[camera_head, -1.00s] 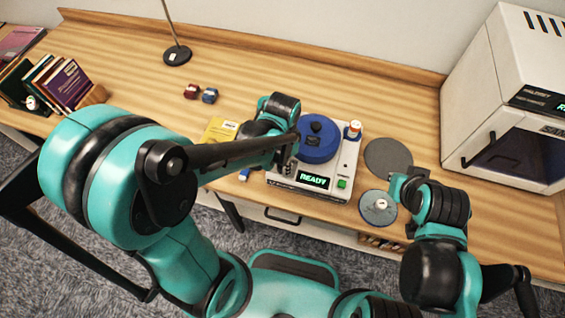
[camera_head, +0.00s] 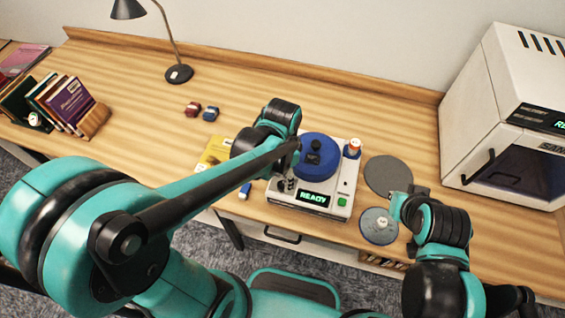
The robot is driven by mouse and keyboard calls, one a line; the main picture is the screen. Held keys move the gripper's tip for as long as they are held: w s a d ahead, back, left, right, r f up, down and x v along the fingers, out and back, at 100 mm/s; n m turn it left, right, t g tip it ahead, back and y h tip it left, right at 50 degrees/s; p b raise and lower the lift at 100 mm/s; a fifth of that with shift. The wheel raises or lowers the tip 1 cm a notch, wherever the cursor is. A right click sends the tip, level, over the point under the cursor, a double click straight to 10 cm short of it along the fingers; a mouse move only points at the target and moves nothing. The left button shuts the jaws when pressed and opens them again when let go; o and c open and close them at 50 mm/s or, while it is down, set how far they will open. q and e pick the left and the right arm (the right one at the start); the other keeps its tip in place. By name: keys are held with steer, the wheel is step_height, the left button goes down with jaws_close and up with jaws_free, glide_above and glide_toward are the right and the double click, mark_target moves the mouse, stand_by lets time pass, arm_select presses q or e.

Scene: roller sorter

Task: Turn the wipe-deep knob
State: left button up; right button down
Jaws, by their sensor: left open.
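The white machine (camera_head: 342,190) stands on the desk with a round blue lid (camera_head: 325,168), a green READY display (camera_head: 313,198) and a green button (camera_head: 342,201). A black knob-like part (camera_head: 313,158) sits on the lid. I cannot read any knob label, so I cannot tell which is the wipe-deep knob. My left gripper (camera_head: 288,184) is open at the machine's left front, over the panel left of the display, and hides that corner. Whether it touches anything is unclear. My right arm's end (camera_head: 400,205) hangs near the grey round disc (camera_head: 379,226); its fingers are not clear.
A dark round mat (camera_head: 388,175) lies right of the machine, and a white cabinet (camera_head: 510,110) stands beyond. An orange-white bottle (camera_head: 353,146) is at the machine's back right. A yellow booklet (camera_head: 213,153) lies left. A lamp (camera_head: 178,74) and books (camera_head: 68,100) stand farther left.

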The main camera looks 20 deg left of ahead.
mark_target(282, 184)
arm_select(q)
step_height(282, 184, up, 8)
stand_by(0.7)
steer(key=s+a+f+n+t+b, duration=0.4)
steer(key=a+n+t+b, duration=0.1)
steer(key=n, duration=0.4)
steer(key=shift+a+f+t, duration=0.2)
steer(key=shift+a+t, duration=0.7)
steer(key=shift+t, duration=0.2)
